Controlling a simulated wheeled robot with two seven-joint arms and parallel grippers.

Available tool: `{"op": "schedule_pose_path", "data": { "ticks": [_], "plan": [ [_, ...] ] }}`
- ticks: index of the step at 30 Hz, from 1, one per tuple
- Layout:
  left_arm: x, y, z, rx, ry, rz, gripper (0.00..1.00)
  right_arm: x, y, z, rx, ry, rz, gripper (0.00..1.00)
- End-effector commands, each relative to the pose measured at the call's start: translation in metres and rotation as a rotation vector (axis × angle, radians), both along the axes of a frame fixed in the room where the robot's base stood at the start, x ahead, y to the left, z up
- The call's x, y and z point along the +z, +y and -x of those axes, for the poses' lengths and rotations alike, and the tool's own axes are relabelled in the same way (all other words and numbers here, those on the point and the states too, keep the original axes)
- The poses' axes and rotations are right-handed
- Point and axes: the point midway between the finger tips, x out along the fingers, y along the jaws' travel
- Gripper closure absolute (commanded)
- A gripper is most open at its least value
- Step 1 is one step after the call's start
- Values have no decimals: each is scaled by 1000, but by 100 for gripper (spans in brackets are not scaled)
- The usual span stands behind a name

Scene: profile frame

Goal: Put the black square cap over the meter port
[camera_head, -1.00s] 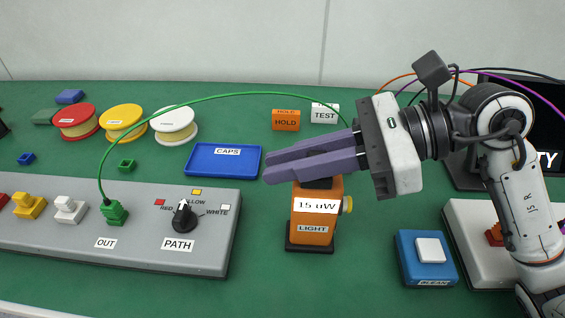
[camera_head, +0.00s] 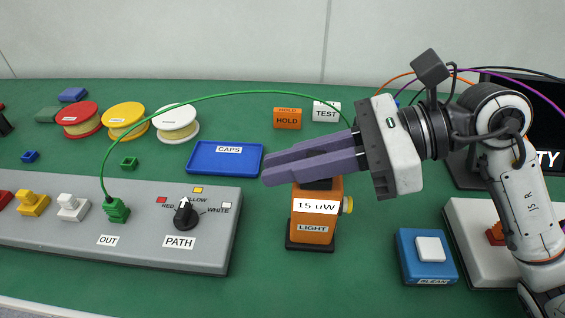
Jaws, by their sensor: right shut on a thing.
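My right gripper (camera_head: 266,169) is shut, with its long purple fingers pointing left across the top of the orange light meter (camera_head: 315,229) marked "15 uW". A black block (camera_head: 318,184) shows just under the fingers at the meter's top; I take it for the black square cap held by the gripper, but the fingers hide most of it. I cannot tell whether it touches the meter, and the port is not clearly visible. A yellow knob (camera_head: 348,205) sticks out of the meter's right side. My left gripper is not in view.
The blue CAPS tray (camera_head: 224,171) is empty. A green fibre (camera_head: 240,93) arches from the OUT plug (camera_head: 117,210) and passes behind my right gripper. A grey panel (camera_head: 210,255) stands left, a blue button box (camera_head: 427,272) right. Spools (camera_head: 175,125) stand behind.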

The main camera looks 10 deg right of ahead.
Motion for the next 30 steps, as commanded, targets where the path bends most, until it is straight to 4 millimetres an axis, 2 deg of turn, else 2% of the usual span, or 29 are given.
{"op": "schedule_pose_path", "data": {
  "ticks": [1, 15, 30],
  "plan": [
    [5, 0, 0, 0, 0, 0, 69, 13, -8, -5, -13, -31, 27, 100],
    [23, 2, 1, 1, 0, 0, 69, 43, -6, -5, -16, -43, 21, 100],
    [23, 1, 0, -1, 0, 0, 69, 45, -4, -3, -14, -42, 16, 100]
  ]
}}
